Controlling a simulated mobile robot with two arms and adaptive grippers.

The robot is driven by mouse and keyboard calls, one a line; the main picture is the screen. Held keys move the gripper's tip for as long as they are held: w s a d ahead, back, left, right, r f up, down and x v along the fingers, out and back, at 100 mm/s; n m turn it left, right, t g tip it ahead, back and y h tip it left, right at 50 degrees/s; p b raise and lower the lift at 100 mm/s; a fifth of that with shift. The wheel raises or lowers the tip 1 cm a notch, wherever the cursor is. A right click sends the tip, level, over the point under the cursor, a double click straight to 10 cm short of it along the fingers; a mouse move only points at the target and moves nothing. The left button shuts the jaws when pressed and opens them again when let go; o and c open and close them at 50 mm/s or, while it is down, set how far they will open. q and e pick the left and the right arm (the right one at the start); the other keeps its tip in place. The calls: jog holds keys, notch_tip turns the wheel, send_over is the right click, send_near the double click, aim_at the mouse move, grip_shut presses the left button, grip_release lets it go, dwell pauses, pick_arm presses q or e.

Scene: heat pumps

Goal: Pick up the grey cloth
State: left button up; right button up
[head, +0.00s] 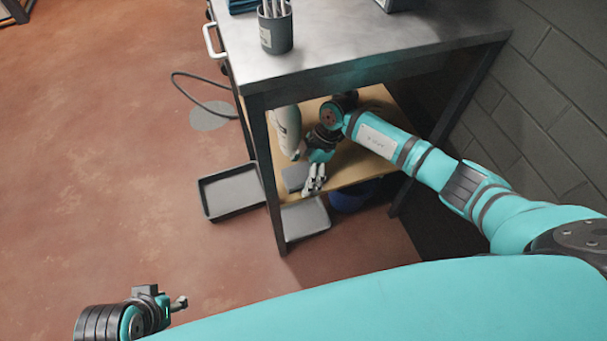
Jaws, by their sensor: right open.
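A flat, folded grey cloth (293,177) lies on the wooden lower shelf (352,170) of the metal workbench, near the shelf's front left corner. My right arm reaches in under the benchtop from the right. My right gripper (314,183) is open, its pale fingers pointing down at the right edge of the cloth. The fingers cover part of that edge, and I cannot tell whether they touch it. My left gripper (180,303) is at the lower left over the open floor, away from the bench. Its fingers are too small to read.
A white bottle (287,128) stands on the shelf behind the cloth. The benchtop (350,45) and a dark front leg (268,185) frame the reach. Grey trays lie at floor level, one left (230,192), one below the shelf (305,218). A block wall (555,90) closes the right.

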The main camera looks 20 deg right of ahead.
jog(key=shift+f, duration=0.25)
dwell(0.3)
jog(key=shift+r, duration=0.1)
jog(key=c, duration=1.2)
